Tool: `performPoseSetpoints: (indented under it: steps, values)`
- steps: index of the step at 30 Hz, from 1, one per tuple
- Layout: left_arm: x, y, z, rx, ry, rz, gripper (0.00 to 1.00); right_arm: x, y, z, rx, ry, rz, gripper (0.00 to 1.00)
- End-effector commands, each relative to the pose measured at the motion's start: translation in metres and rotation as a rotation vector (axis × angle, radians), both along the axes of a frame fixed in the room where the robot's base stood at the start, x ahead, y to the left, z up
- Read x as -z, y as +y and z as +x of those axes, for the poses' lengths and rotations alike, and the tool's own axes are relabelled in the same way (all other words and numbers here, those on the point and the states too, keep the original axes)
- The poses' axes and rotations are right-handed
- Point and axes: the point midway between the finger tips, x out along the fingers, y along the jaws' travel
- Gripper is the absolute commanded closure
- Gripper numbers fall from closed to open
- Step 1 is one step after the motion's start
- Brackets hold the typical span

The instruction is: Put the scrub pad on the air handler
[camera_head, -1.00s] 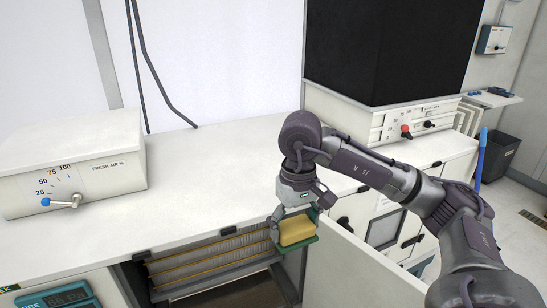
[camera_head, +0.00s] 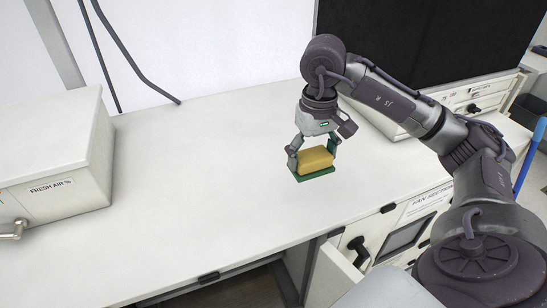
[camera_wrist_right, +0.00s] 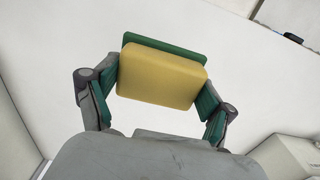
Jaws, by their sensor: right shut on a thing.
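The scrub pad (camera_head: 316,160) is a yellow block with a green layer underneath. My right gripper (camera_head: 314,163) is shut on it, one finger at each end, and holds it level over the white top of the air handler (camera_head: 210,185). Whether the pad touches the top or hangs just above it, I cannot tell. In the right wrist view the pad (camera_wrist_right: 162,74) sits between the two green-lined fingertips (camera_wrist_right: 157,95), with the white surface behind it. My left gripper does not show.
A white box labelled FRESH AIR % (camera_head: 60,160) stands on the top at the left. A large black panel (camera_head: 420,45) and a control unit (camera_head: 475,98) are at the back right. Dark cables (camera_head: 125,50) hang at the back. The middle of the top is clear.

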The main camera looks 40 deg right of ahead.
Motion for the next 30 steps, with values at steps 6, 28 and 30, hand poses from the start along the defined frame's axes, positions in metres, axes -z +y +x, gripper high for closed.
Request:
performPoseSetpoints:
  steps: [6, 28, 30]
  values:
    - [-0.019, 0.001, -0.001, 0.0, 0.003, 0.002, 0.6, 0.018, 0.018, 0.032, -0.003, 0.006, 0.007, 0.5]
    - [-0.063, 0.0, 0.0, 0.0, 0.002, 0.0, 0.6, 0.1, 0.05, 0.102, 0.0, 0.005, 0.001, 0.5]
    - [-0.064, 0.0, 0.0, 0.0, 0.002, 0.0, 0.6, 0.106, 0.05, 0.102, -0.001, 0.002, 0.0, 0.5]
